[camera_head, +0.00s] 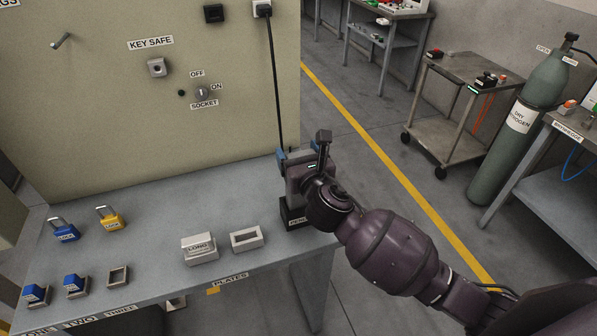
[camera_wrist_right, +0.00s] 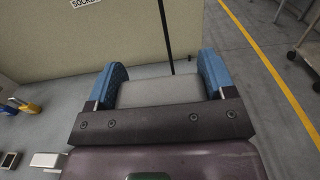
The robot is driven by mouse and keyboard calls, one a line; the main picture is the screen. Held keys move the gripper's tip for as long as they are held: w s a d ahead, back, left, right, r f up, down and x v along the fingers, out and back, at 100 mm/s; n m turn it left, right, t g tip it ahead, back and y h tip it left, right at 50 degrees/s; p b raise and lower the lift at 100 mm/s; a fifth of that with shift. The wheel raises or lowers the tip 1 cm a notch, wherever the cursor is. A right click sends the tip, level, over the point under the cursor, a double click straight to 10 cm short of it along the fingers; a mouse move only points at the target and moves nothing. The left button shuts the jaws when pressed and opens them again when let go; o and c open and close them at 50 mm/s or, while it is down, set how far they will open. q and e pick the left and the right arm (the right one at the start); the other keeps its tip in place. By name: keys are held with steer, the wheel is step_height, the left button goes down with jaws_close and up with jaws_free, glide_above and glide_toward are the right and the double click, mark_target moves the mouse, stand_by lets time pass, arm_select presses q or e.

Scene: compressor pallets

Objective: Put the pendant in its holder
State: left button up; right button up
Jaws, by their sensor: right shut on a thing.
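My right gripper (camera_head: 299,154) is at the back right corner of the bench. Its blue fingers are shut on the pendant, a grey block that shows between them in the right wrist view (camera_wrist_right: 160,92). The black holder (camera_head: 293,217), with a partly hidden label starting "PEN", stands on the bench directly below the gripper. My wrist hides much of the pendant and holder in the head view, so I cannot tell whether the pendant's lower end is inside it. My left gripper is not in view.
A black cable (camera_head: 273,80) runs down the panel (camera_head: 150,110) to the pendant. The bench (camera_head: 150,240) holds padlocks, a LONG block (camera_head: 200,249) and an empty frame (camera_head: 246,238) left of the holder. Floor is open at right, before a trolley (camera_head: 455,110) and gas cylinder (camera_head: 520,130).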

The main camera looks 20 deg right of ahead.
step_height(320, 180, down, 5)
steer(key=shift+r+b, duration=0.15)
steer(key=shift+b, duration=0.45)
steer(key=o, duration=1.5)
steer(key=shift+f, duration=0.2)
steer(key=shift+c, duration=0.2)
